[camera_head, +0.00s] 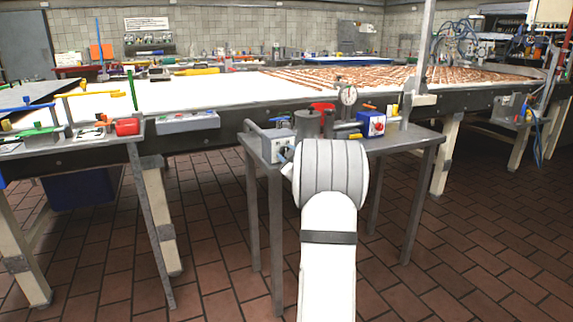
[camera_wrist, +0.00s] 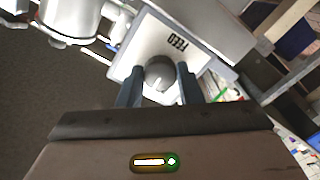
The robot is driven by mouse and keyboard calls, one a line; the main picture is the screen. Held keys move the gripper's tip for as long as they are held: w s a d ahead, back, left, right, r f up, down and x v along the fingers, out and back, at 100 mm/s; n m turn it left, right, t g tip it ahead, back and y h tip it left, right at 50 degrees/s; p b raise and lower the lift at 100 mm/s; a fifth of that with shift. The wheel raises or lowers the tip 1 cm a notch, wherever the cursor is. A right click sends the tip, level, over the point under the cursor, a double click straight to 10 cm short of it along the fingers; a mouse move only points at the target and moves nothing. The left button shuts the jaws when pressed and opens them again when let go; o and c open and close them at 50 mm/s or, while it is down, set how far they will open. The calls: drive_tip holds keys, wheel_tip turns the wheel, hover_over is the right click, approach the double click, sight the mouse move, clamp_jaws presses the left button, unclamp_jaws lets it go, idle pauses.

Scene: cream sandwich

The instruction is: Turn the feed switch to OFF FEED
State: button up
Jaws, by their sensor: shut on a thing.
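The feed switch is a round dark grey knob (camera_wrist: 160,74) on a white plate marked FEED (camera_wrist: 178,43) in the wrist view. A light line shows on the knob's face. My gripper (camera_wrist: 159,84) has its two dark fingers on either side of the knob, shut on it. In the head view, the grey switch box (camera_head: 277,146) stands at the left front corner of the small metal table (camera_head: 430,137). My arm covers part of that table, and my fingers are hidden there. The knob's position labels cannot be read.
A blue box with a red knob (camera_head: 371,124), a gauge (camera_head: 348,96) and a grey cylinder (camera_head: 307,124) stand on the same table. A long conveyor with rows of brown biscuits (camera_head: 390,77) runs behind. A side table with tools (camera_head: 60,140) is at left.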

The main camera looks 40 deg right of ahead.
drive_tip(key=shift+a+n+b, duration=0.1)
drive_tip(key=shift+n+b, duration=2.35)
drive_tip(key=shift+n, duration=0.55)
drive_tip(key=shift+w+r, duration=0.1)
drive_tip(key=shift+r, duration=0.05)
drive_tip(key=o, duration=1)
drive_tip(key=shift+p+v, duration=0.65)
drive_tip(key=shift+v, duration=3.25)
